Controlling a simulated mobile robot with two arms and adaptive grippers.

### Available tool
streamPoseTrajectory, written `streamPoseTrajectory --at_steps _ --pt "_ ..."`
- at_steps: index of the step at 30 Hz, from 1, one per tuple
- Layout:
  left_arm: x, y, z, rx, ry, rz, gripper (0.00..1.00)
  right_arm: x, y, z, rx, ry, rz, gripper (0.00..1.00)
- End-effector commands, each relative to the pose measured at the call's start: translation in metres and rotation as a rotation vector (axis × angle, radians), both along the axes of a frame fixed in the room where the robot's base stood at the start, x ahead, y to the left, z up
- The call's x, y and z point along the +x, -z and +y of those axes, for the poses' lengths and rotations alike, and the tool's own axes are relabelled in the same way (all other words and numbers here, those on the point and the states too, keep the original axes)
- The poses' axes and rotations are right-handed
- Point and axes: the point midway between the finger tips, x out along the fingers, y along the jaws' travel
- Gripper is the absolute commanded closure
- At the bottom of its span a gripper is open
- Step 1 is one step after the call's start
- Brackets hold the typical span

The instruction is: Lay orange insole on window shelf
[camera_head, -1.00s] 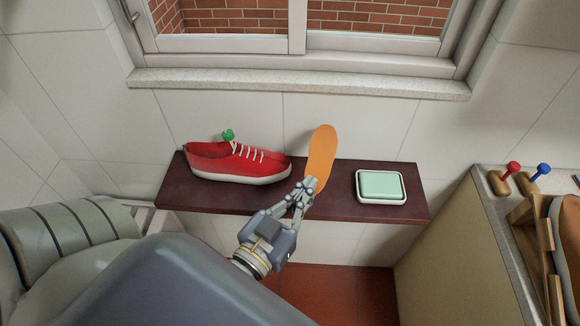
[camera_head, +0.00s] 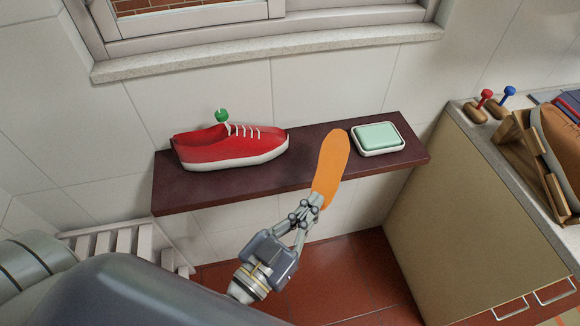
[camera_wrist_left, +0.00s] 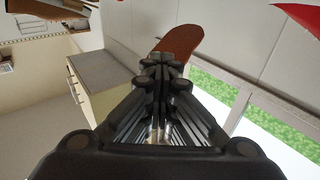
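The orange insole (camera_head: 331,165) is held by its near end in my left gripper (camera_head: 312,203), whose fingers are shut on it. In the head view its far end overlaps the dark shelf (camera_head: 222,187) below the window, between a red shoe and a soap dish. I cannot tell whether the insole touches the shelf. In the left wrist view the insole (camera_wrist_left: 180,40) sticks out beyond the closed fingertips (camera_wrist_left: 163,65). My right gripper is not in view.
A red shoe (camera_head: 228,147) stands on the shelf's left part, with a green knob (camera_head: 221,115) behind it. A soap dish with pale green soap (camera_head: 378,137) sits at the right. A pale window sill (camera_head: 260,55) runs above. A counter (camera_head: 480,140) stands at right.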

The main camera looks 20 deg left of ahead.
Motion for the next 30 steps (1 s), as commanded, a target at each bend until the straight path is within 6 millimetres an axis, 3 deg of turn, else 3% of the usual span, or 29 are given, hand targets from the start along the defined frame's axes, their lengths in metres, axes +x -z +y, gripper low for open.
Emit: streamPoseTrajectory --at_steps 1,4,9,12,30 --pt "-0.002 0.023 -0.015 0.001 0.046 -0.012 1.00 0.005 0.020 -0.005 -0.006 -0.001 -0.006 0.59" --pt "-0.008 0.045 -0.041 -0.004 0.125 -0.031 1.00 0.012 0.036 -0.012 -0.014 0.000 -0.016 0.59" --pt "-0.017 0.065 -0.067 -0.015 0.206 -0.049 1.00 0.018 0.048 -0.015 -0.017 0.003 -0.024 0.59" --pt "-0.016 0.069 -0.068 -0.016 0.224 -0.053 1.00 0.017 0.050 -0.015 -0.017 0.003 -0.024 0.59" --pt "0.071 0.081 0.033 -0.014 0.225 -0.055 1.00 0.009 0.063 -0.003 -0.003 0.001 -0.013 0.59"
